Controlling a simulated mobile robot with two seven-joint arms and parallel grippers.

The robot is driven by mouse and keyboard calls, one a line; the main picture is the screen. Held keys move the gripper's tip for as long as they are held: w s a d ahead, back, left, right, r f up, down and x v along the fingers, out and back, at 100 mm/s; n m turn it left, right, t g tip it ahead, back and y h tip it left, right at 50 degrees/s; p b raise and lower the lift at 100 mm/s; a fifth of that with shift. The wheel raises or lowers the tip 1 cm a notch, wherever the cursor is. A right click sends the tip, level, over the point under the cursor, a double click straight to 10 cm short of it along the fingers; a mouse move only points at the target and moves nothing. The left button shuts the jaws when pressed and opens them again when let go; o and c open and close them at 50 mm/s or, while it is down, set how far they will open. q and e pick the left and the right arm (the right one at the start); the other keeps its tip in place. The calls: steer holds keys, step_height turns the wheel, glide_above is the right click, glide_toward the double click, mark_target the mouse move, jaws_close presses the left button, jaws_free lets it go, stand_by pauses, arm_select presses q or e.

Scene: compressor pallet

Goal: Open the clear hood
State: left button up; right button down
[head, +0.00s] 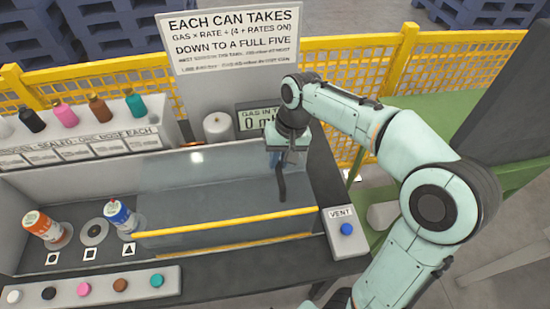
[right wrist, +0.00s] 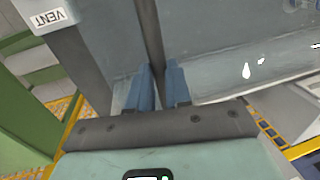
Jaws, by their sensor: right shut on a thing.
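The clear hood (head: 215,190) is a see-through panel over the right part of the bench, with a yellow strip along its front edge. My right gripper (head: 284,160) is over the hood's right part, pointing down. It is shut on a dark bar-like handle (head: 282,187). In the right wrist view the two blue fingers (right wrist: 158,88) lie on either side of the dark handle (right wrist: 149,30). My left gripper is not in view.
A grey box with a blue VENT button (head: 347,229) stands right of the hood. An orange can (head: 42,228) and a blue can (head: 120,216) stand to its left. A row of coloured buttons (head: 84,288) lies in front. A sign (head: 232,38) and yellow fence (head: 350,50) stand behind.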

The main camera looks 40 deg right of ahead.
steer(key=c, duration=1.1)
jaws_free()
steer(key=shift+o, duration=0.2)
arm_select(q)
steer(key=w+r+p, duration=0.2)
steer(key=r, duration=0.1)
arm_select(e)
step_height(320, 180, up, 13)
steer(key=s+d, duration=0.1)
steer(key=d, duration=0.1)
steer(key=shift+s, duration=0.25)
